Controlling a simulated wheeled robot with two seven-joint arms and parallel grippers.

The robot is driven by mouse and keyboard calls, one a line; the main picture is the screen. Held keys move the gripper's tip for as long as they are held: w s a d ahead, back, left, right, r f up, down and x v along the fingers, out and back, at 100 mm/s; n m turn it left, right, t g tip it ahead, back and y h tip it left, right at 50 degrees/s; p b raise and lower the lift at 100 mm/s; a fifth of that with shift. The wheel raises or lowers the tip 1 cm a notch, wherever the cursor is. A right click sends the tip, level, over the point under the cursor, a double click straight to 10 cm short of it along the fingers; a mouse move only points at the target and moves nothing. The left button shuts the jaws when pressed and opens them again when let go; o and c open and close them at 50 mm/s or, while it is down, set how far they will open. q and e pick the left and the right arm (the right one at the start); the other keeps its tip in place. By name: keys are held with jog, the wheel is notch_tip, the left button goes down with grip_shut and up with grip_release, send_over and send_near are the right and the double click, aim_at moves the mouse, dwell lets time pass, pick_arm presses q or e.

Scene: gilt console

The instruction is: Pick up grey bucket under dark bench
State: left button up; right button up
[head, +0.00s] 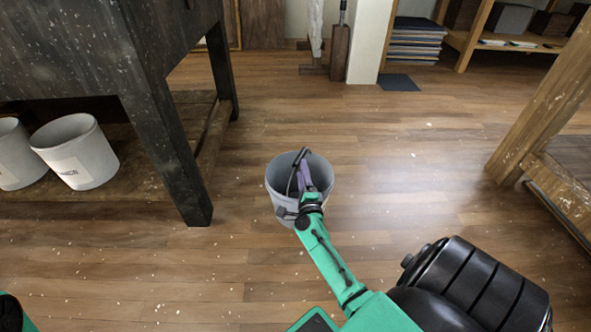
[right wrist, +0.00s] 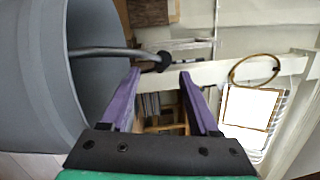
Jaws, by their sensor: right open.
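A grey bucket (head: 275,197) stands upright on the wood floor, to the right of the dark bench (head: 165,125) rather than under it. Its dark handle (head: 291,178) is raised over the mouth. My right gripper (head: 304,176) is over the bucket with its purple fingers open. In the right wrist view the bucket (right wrist: 38,85) fills the left side. The handle's metal rod (right wrist: 100,52) reaches past the left finger, and its dark end (right wrist: 157,62) shows between the fingertips (right wrist: 160,72). I cannot tell whether a finger touches the handle. My left gripper is out of view.
Two pale buckets with labels (head: 78,155) stand on the bench's lower shelf at the left. A wooden bench leg (head: 545,95) stands at the right. A white pillar (head: 370,40) and stacked dark sheets (head: 414,42) are at the back. The floor around the bucket is mostly clear.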

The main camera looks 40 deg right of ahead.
aim_at(300, 156)
jog(key=b+x, duration=0.1)
jog(key=x, duration=0.5)
jog(key=shift+w+d+r+b, duration=0.1)
jog(key=shift+b, duration=0.25)
grip_shut()
jog(key=shift+r, duration=0.1)
